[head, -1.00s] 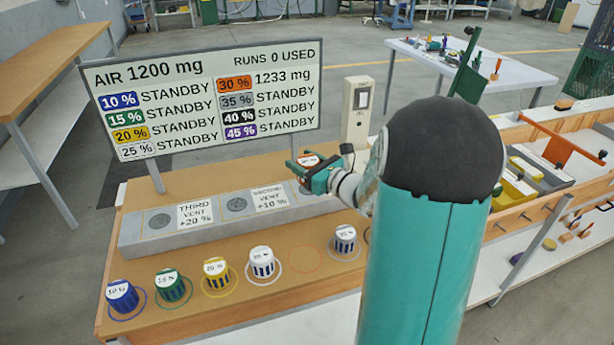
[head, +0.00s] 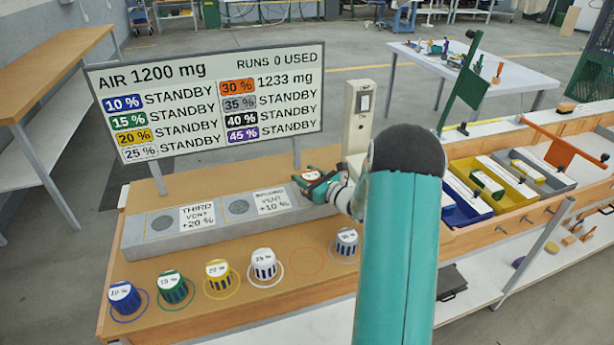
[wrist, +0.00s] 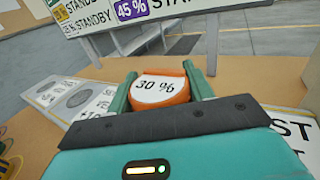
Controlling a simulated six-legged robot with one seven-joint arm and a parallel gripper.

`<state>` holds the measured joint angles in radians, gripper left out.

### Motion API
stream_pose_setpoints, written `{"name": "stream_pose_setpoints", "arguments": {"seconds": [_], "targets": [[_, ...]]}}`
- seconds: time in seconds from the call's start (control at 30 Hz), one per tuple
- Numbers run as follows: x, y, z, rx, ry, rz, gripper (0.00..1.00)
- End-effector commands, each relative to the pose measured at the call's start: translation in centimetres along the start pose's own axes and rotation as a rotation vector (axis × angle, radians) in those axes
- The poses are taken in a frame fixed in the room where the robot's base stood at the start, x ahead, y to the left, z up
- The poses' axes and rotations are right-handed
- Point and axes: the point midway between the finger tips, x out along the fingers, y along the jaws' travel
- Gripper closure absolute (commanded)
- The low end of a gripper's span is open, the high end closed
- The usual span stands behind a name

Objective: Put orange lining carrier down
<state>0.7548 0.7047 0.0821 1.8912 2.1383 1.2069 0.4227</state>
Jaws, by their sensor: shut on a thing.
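The orange lining carrier (wrist: 162,90) has a white top marked 30 %. It sits between the green fingers of my gripper (wrist: 160,76), which is shut on it. In the head view my gripper (head: 311,178) is over the right part of the grey vent block (head: 150,240), right of the second vent's +10 % label. The carrier's white top (head: 311,175) shows there; most of its body is hidden. I cannot tell whether its underside touches the block. An empty orange ring (head: 306,262) is on the bench in front.
Blue (head: 124,297), green (head: 172,287), yellow (head: 218,275), white (head: 264,264) and grey (head: 346,242) carriers stand in the front row. A display board (head: 210,105) stands behind the block. A pale switch post (head: 358,115) is close behind my gripper. Coloured trays (head: 468,212) are at right.

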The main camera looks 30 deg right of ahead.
Motion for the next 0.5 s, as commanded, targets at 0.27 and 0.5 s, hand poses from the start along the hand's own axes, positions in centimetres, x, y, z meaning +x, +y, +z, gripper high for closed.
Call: {"name": "stream_pose_setpoints", "arguments": {"seconds": [0.27, 0.5], "targets": [[0.02, 0.01, -0.09, 0.000, -0.001, 0.000, 0.72], [0.01, 0.02, -0.25, 0.000, -0.001, 0.000, 0.27]]}}
